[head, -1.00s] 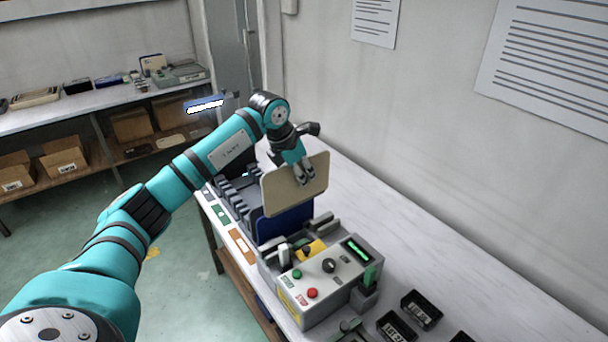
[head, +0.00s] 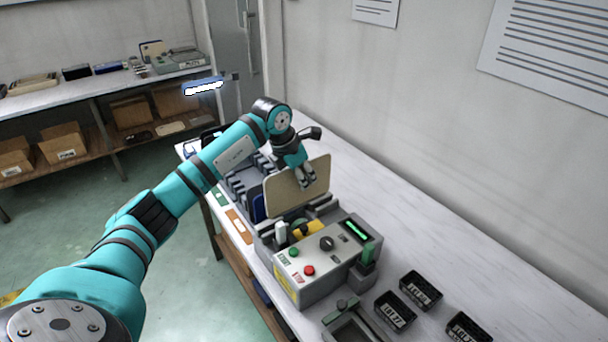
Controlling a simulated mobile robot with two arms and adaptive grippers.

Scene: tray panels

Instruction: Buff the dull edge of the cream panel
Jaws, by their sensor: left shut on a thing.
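The cream panel (head: 285,193) stands upright at the back of the grey machine (head: 322,262). My left gripper (head: 305,182) is shut on the panel near its upper right part. The panel's lower edge is close to the machine's top, behind the yellow part (head: 308,229); I cannot tell whether it touches. A dull edge cannot be made out at this size. My right gripper is not in view.
A dark slotted rack (head: 243,180) stands behind the machine, with a blue panel (head: 258,208) by it. Small black bins (head: 421,290) and a grey fixture (head: 350,325) lie at the front. The bench top (head: 440,245) is clear along the wall.

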